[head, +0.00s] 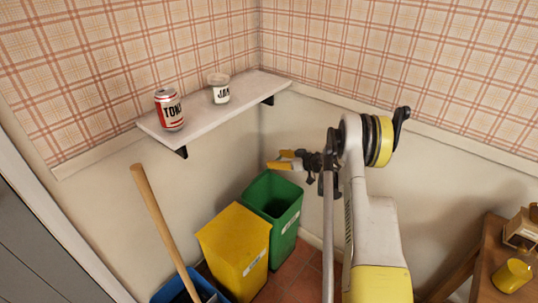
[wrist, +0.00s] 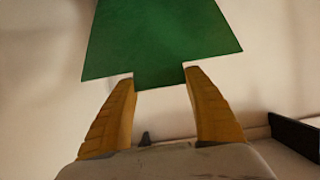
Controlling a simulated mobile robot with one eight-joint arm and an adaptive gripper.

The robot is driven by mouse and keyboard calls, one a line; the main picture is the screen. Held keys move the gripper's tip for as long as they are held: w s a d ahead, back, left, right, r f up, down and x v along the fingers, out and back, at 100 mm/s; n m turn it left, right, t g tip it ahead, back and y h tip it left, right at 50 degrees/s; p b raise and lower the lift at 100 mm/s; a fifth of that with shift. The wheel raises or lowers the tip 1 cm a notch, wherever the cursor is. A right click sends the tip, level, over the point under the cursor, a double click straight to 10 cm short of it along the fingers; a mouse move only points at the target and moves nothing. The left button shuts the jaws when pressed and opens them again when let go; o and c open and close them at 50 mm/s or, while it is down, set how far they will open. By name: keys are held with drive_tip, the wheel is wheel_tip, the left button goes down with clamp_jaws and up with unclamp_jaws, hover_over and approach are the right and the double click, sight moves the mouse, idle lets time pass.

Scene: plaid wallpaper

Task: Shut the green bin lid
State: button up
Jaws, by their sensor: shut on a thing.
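The green bin (head: 285,235) stands in the corner on the floor, and its dark inside shows from above. In the wrist view the green lid (wrist: 160,40) is a flat panel with a narrower tab at its near edge. My gripper (head: 276,160) is above the bin in the head view, its orange fingers pointing left. In the wrist view the two fingers (wrist: 160,78) are shut on the lid's tab, one on each side. I cannot clearly make out the lid apart from the bin in the head view.
A yellow bin (head: 238,250) with its lid down stands left of the green one, and a blue bin (head: 205,290) stands farther left. A wooden handle (head: 165,215) leans there. A wall shelf (head: 205,113) holds a can (head: 169,110) and a jam pot (head: 219,90).

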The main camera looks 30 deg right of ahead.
drive_tip(key=shift+s+d+f, duration=0.2)
drive_tip(key=shift+s+f, duration=0.25)
drive_tip(key=shift+s, duration=0.1)
drive_tip(key=o, duration=1.4)
drive_tip(key=shift+o, duration=0.2)
drive_tip(key=v, duration=1.2)
drive_tip(key=shift+r, duration=0.1)
